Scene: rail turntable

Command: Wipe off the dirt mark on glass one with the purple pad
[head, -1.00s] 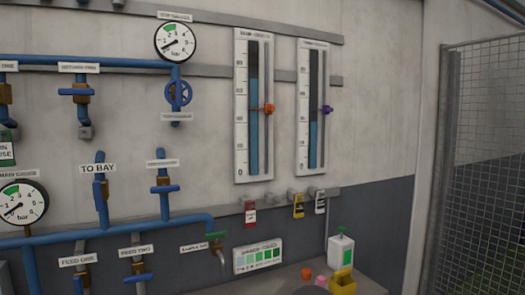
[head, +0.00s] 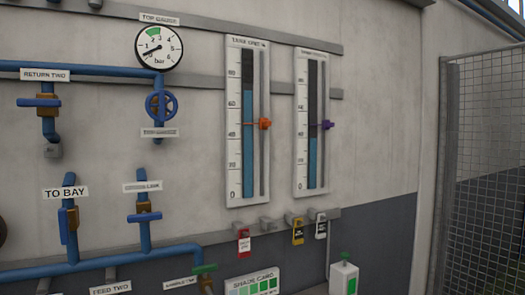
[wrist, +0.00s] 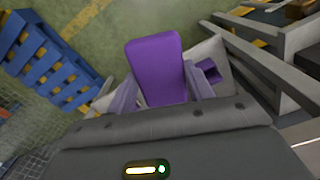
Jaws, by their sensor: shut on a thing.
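My gripper (wrist: 160,92) shows in the wrist view, shut on the purple pad (wrist: 155,60), which stands out beyond the fingers. Neither the gripper nor the pad shows in the head view. Two tall level glasses hang on the wall in the head view. The left one (head: 234,150) has an orange pointer (head: 265,124), the right one (head: 301,150) a purple pointer (head: 327,125). Both show blue liquid below a dark upper part. Their labels are too blurred to tell which is glass one. I cannot make out a dirt mark on either.
Blue pipes with valves (head: 143,217) and a round gauge (head: 159,48) are left of the glasses. Tags hang below, by a white bottle (head: 343,280). A mesh fence (head: 490,150) stands right. The wrist view shows a blue pallet (wrist: 45,62) and a small purple block (wrist: 208,71).

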